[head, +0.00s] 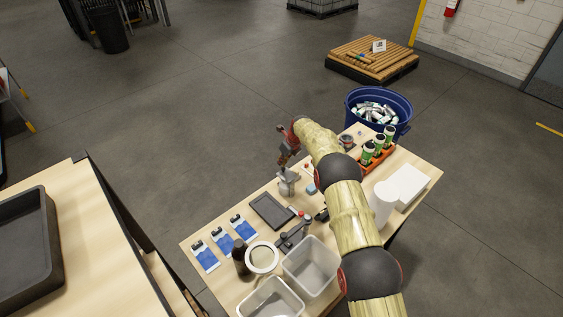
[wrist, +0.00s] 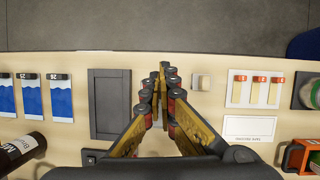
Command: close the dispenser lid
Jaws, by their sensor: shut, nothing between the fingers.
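My gripper (wrist: 158,75) is shut and empty, its yellow fingers meeting above the table in the wrist view. In the head view my gripper (head: 284,160) points down over the table's far left edge. A small grey piece (head: 288,184) shows just under it; it may be the dispenser, but I cannot make out a lid or its position. In the wrist view the fingers hide the table directly beneath. I cannot tell whether the gripper touches anything.
A dark framed panel (wrist: 109,103) lies left of my gripper, beside blue-and-white pouches (wrist: 30,97). Right of it are a small pale block (wrist: 200,82) and red-marked white cards (wrist: 255,89). A dark bottle (head: 240,258) and grey bins (head: 311,265) stand nearer; a blue tub (head: 400,100) stands beyond.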

